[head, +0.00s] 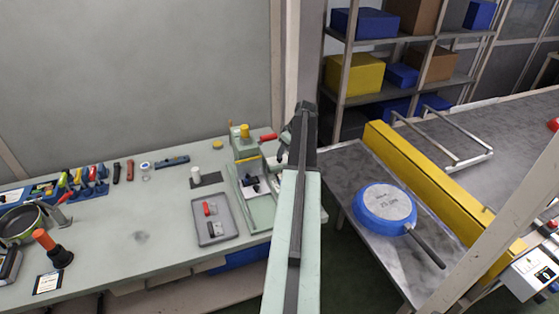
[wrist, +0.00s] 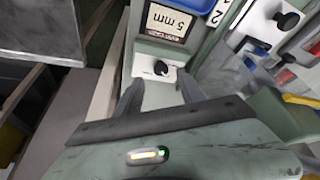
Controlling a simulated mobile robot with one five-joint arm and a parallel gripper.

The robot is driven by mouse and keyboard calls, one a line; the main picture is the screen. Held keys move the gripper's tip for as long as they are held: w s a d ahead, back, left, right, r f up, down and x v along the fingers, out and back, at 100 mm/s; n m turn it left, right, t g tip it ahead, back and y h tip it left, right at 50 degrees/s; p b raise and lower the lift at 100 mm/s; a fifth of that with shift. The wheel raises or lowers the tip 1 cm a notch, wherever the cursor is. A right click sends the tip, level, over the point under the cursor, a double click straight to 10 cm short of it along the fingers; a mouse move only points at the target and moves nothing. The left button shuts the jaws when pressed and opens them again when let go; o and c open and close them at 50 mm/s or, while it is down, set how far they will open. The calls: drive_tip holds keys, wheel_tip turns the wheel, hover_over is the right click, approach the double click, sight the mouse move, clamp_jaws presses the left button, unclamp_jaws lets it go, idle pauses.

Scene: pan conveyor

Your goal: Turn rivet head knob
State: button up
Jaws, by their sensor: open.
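A small black knob (wrist: 161,68) sits on a white plate (wrist: 148,54) below a panel reading "5 mm" (wrist: 168,22). In the wrist view it lies just beyond and between my gripper's two dark fingers (wrist: 160,92). The fingers are spread, with nothing held, and appear apart from the knob. A second, larger black knob (wrist: 287,19) is on a pale plate at the upper right. The small lettering is unreadable, so I cannot tell by label which knob is the rivet head one. In the head view my gripper (head: 303,118) is seen from behind; the knobs are hidden there.
A bench (head: 130,250) holds a green press (head: 245,143) with a red handle, a grey tray (head: 212,232) and several tools. At right, a blue pan (head: 384,207) lies on a metal table beside a yellow rail (head: 430,180). Shelves with boxes (head: 355,77) stand behind.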

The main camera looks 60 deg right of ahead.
sight(281, 160)
drive_tip(key=b+x, duration=0.3)
drive_tip(key=x, duration=0.1)
drive_tip(key=shift+w+f, duration=0.15)
drive_tip(key=shift+f, duration=0.15)
drive_tip(key=shift+r, duration=0.15)
clamp_jaws()
drive_tip(key=shift+a+m+h, duration=0.25)
drive_tip(key=shift+m+h, duration=0.15)
drive_tip(key=shift+m, duration=0.7)
drive_tip(key=shift+m+h, duration=0.4)
drive_tip(key=shift+m, duration=0.8)
